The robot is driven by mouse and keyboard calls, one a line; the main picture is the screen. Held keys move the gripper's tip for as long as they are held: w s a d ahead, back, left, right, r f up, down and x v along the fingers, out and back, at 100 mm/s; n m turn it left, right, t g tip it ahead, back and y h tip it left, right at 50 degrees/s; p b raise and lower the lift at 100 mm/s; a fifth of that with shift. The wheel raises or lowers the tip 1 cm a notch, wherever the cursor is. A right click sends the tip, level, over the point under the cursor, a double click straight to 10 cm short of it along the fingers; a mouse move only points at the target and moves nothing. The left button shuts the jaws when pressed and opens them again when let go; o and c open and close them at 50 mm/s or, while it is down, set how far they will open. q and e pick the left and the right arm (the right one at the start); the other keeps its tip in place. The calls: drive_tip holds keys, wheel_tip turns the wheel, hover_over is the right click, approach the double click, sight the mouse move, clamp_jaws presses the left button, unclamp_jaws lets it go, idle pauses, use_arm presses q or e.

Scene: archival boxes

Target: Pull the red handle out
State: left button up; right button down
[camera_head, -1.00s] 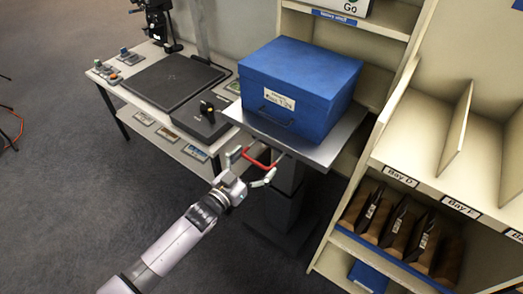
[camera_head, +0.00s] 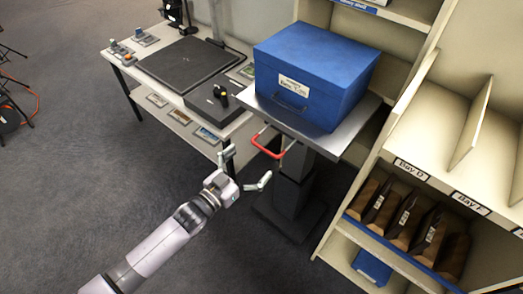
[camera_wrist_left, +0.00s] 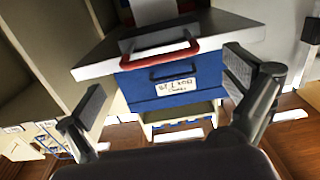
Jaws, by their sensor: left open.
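The red handle (camera_head: 268,143) is a U-shaped bar below the front edge of a grey platform (camera_head: 345,132). It also shows in the left wrist view (camera_wrist_left: 160,58), on the platform's near side. My left gripper (camera_head: 247,167) is open and empty, its fingers spread apart. It is a short way in front of the handle, toward the lower left, and not touching it. In the left wrist view my left gripper (camera_wrist_left: 163,93) frames the handle between its two spread fingers, with a gap ahead. My right gripper is not in view.
A blue box (camera_head: 310,75) with a label sits on the platform, above a dark pedestal (camera_head: 292,192). A table (camera_head: 125,50) with a black mat (camera_head: 182,62) stands at the left. Shelving (camera_head: 415,150) stands close on the right. The floor at the lower left is clear.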

use_arm(q)
drive_tip(key=v, duration=0.6)
drive_tip(key=shift+s, duration=0.15)
